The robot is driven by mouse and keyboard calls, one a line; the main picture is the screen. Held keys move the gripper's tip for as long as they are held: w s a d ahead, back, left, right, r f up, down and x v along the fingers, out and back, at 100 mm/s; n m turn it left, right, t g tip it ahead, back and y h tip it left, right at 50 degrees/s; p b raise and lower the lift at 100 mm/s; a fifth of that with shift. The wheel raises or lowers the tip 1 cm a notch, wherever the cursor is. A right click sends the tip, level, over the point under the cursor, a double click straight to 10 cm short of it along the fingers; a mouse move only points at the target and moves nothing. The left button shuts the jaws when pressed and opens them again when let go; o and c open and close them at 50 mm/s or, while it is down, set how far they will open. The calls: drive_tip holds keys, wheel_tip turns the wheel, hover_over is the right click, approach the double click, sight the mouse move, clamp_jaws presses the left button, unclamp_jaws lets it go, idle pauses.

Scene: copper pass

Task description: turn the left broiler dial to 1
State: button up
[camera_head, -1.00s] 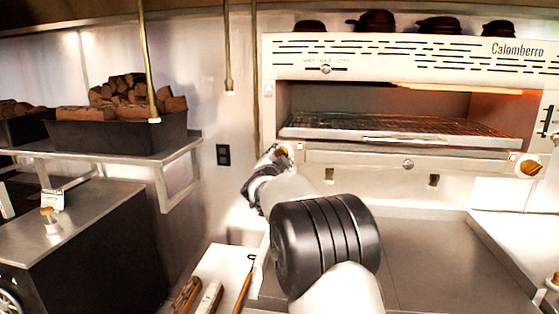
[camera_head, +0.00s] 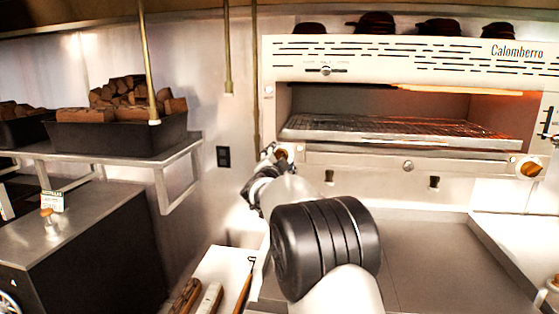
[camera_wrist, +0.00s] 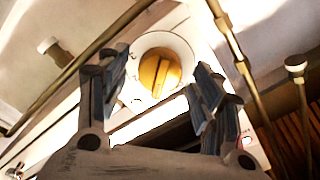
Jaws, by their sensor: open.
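The left broiler dial (camera_wrist: 160,73) is a round orange-yellow knob with a raised grip bar on a white round plate. In the wrist view it sits just beyond and between the fingertips. My gripper (camera_wrist: 157,85) is open, with one dark finger on each side of the dial; I cannot tell whether either touches it. In the head view my gripper (camera_head: 270,160) is at the broiler's lower left corner and mostly covers the left dial (camera_head: 283,153). The broiler (camera_head: 400,158) is a white unit with a glowing rack. The dial's numbers cannot be read.
The right broiler dial (camera_head: 530,168) is orange, at the broiler's right end. Brass pipes (camera_head: 255,70) hang left of the broiler, close to my gripper. A shelf (camera_head: 183,152) with a black bin of wood stands left. A grey counter (camera_head: 430,240) lies below the broiler, clear.

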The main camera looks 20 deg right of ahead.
drive_tip(key=v, duration=1.2)
idle(0.3)
drive_tip(key=s+a+f+n+g+y, duration=0.2)
drive_tip(key=s+a+n+y, duration=0.8)
drive_tip(key=s+a, duration=0.45)
drive_tip(key=s+f+n+g, duration=0.3)
drive_tip(key=s+f, duration=0.4)
drive_tip(key=s, duration=0.7)
drive_tip(key=s+a+f+n+g, duration=0.1)
drive_tip(key=s+f+n+g, duration=0.2)
drive_tip(key=s, duration=1.2)
wheel_tip(320, 180, down, 4)
drive_tip(key=shift+s+r+n+g, duration=0.15)
drive_tip(key=shift+n+g, duration=0.25)
drive_tip(key=shift+g, duration=0.7)
